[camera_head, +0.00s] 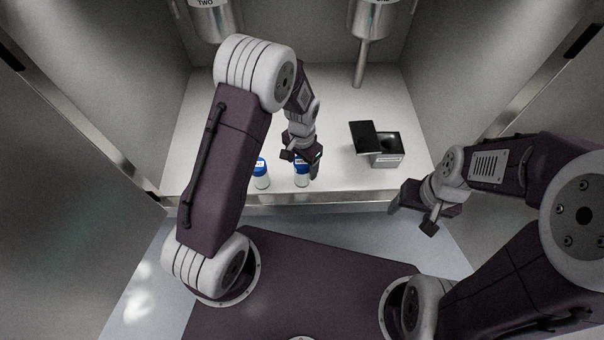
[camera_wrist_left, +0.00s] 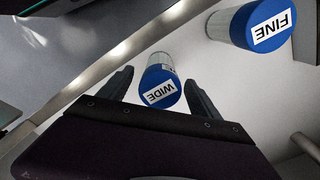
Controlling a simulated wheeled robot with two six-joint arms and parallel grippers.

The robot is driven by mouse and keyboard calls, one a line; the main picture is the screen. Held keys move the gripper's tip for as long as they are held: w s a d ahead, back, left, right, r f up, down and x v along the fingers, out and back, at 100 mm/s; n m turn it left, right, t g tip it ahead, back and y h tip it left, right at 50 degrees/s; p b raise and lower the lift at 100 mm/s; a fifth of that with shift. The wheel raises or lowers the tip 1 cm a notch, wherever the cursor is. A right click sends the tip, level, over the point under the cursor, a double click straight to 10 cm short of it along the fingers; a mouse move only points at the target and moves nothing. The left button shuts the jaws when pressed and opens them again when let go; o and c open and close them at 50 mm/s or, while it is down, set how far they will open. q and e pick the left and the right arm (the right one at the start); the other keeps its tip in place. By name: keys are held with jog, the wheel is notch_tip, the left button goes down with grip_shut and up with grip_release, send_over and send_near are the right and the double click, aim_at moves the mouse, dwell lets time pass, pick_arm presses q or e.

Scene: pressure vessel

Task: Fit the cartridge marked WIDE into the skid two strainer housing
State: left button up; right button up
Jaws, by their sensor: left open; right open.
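The WIDE cartridge (camera_wrist_left: 158,82), white with a blue labelled cap, stands between the fingers of my left gripper (camera_wrist_left: 157,86) in the left wrist view. The fingers are open on either side of it, apart from its cap. In the head view the WIDE cartridge (camera_head: 302,179) is partly hidden by my left gripper (camera_head: 302,157). The FINE cartridge (camera_head: 261,178) stands to its left; it also shows in the left wrist view (camera_wrist_left: 262,27). The skid two housing (camera_head: 212,22), marked TWO, hangs at the top left, cut off by the frame. My right gripper (camera_head: 411,218) is open and empty.
A second metal housing (camera_head: 372,20) with a pipe below it hangs at the top right. A grey box with a raised black lid (camera_head: 386,160) stands on the right of the pale shelf (camera_head: 340,185). Metal walls close in both sides. The shelf's middle is clear.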

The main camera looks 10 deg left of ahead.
pick_arm(q)
grip_shut()
jog(key=shift+r, duration=0.1)
notch_tip(320, 180, up, 5)
jog(key=p, duration=0.4)
jog(key=s+d+r+p, duration=0.3)
jog(key=d+r+p, duration=0.2)
jog(key=d, duration=0.6)
jog(key=shift+d+r+p, duration=0.15)
jog(key=shift+r+p, duration=0.25)
jog(key=shift+p, duration=0.2)
